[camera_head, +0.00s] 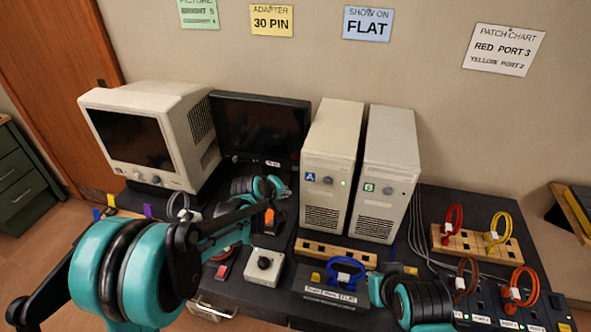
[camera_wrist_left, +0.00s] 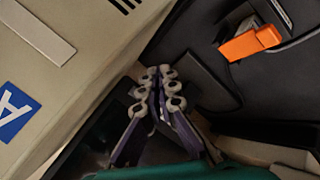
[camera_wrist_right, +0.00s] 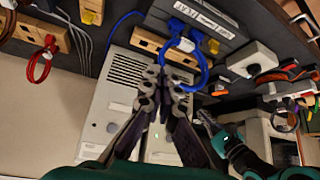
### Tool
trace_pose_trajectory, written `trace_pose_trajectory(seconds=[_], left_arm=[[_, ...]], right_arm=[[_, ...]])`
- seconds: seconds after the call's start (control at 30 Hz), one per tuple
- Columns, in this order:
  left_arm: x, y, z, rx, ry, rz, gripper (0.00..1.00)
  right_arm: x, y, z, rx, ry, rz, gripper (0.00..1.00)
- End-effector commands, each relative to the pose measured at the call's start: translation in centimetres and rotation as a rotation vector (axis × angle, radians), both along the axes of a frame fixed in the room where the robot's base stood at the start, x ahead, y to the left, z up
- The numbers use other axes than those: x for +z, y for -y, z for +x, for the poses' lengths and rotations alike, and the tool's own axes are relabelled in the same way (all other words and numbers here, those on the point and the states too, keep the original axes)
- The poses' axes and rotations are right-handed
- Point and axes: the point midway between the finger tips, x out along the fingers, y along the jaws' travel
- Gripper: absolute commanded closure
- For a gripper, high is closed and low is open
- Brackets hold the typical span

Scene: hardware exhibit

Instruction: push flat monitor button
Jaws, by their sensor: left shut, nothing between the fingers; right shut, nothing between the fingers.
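The flat monitor (camera_head: 258,122) is a dark, blank panel at the back, between the beige CRT monitor and tower A. A small pale label (camera_head: 273,163) shows at its lower edge; I cannot make out its button. My left gripper (camera_head: 280,187) is in front of the monitor's lower part, left of tower A; contact cannot be told. In the left wrist view its fingers (camera_wrist_left: 165,85) are together and empty, beside a dark panel.
The CRT monitor (camera_head: 150,135) stands left; beige towers A (camera_head: 332,150) and B (camera_head: 388,160) stand right. A white box with a black knob (camera_head: 264,266) and a selector box with a blue cable (camera_head: 330,290) lie in front. Colored cables stand at right.

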Motion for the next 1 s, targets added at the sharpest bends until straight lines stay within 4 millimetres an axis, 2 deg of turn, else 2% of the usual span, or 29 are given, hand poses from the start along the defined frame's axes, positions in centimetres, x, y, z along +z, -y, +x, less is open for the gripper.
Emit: trace_pose_trajectory(seconds=[0.17, 0.6, 0.8, 1.0], left_arm=[[0.0, 0.4, 1.4, -0.001, 0.0, 0.001, 1.0], [0.0, 1.9, 7.0, 0.0, 0.0, 0.0, 1.0], [0.0, 2.2, 8.2, 0.0, 0.0, 0.0, 1.0], [0.0, 2.2, 8.4, 0.0, 0.0, 0.0, 1.0]], right_arm=[[0.1, 0.0, 0.0, 0.0, 0.0, 0.0, 1.0], [0.3, 0.0, 0.0, 0.001, 0.0, -0.001, 1.0], [0.3, 0.0, 0.0, 0.001, 0.0, -0.001, 1.0], [0.3, 0.0, 0.0, 0.001, 0.0, -0.001, 1.0]])
